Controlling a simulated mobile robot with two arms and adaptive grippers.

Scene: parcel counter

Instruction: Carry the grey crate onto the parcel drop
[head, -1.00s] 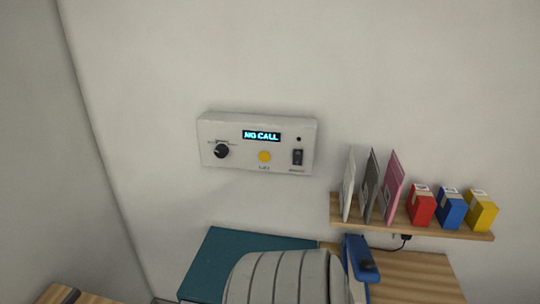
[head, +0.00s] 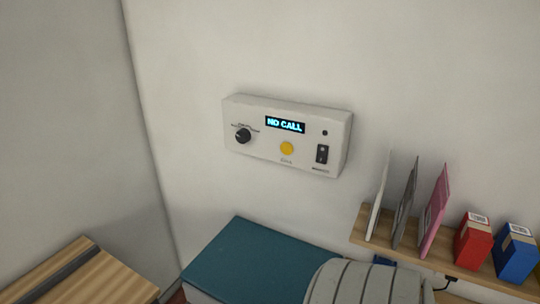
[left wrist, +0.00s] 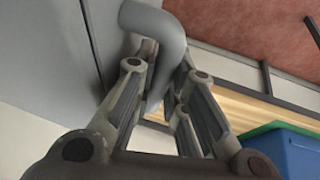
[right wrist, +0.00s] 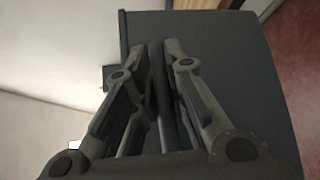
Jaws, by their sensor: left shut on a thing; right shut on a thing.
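My left gripper (left wrist: 155,95) is shut on a bent grey tube-like handle of the grey crate (left wrist: 45,50); a flat grey side of it fills the upper left of the left wrist view. My right gripper (right wrist: 155,85) is shut on a dark grey bar at the crate's other side, and a broad dark grey face (right wrist: 235,70) of it shows behind the fingers. I cannot tell for certain which surface is the parcel drop; a flat teal-topped surface (head: 250,262) lies below the wall panel.
A white wall panel (head: 287,134) reads NO CALL. A wooden shelf (head: 447,258) with upright cards and small boxes is at the right. A wooden surface (head: 85,275) is lower left. A blue bin (left wrist: 280,153) is beside my left gripper.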

